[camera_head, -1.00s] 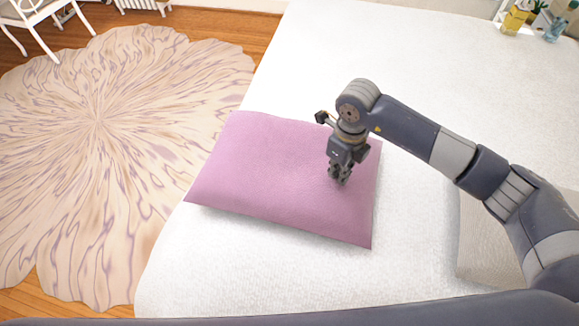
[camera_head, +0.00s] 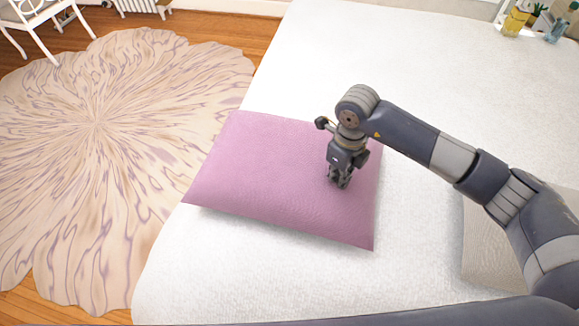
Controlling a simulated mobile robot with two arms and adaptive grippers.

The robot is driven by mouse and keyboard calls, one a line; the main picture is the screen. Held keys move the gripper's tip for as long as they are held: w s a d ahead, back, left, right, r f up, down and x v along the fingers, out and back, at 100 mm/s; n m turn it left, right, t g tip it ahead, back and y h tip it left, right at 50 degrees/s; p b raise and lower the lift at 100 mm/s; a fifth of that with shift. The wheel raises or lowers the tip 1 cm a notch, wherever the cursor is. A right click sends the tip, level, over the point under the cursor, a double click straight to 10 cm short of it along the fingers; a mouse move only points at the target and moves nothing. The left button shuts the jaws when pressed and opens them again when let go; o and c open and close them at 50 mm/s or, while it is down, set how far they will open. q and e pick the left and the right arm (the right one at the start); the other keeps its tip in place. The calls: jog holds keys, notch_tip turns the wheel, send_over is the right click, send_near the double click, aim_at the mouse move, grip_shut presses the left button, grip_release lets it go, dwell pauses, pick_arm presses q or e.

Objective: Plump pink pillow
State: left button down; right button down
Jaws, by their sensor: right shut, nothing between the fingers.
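The pink pillow (camera_head: 262,178) lies on the white bed (camera_head: 420,95), near the bed's left edge. It looks full, with its corners spread out. My right gripper (camera_head: 338,184) points down over the right part of the pillow. It is shut with nothing in it. Its fingertips are at or just above the pillow's surface; I cannot tell whether they press in. The arm hides a bit of the pillow's upper right edge. My left gripper is not in view.
A pale grey-beige pillow (camera_head: 487,240) lies at the right, partly behind my arm. A patterned round rug (camera_head: 110,140) covers the wooden floor at the left. A white chair (camera_head: 38,30) stands at the top left. Bottles (camera_head: 515,22) stand at the top right.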

jog(key=shift+r+p, duration=0.9)
jog(key=shift+r, duration=0.75)
jog(key=shift+f, duration=0.25)
jog(key=shift+f+b, duration=1.5)
jog(key=shift+b, duration=0.05)
jog(key=shift+r+p, duration=0.85)
jog(key=shift+r, duration=0.8)
jog(key=shift+r, duration=0.1)
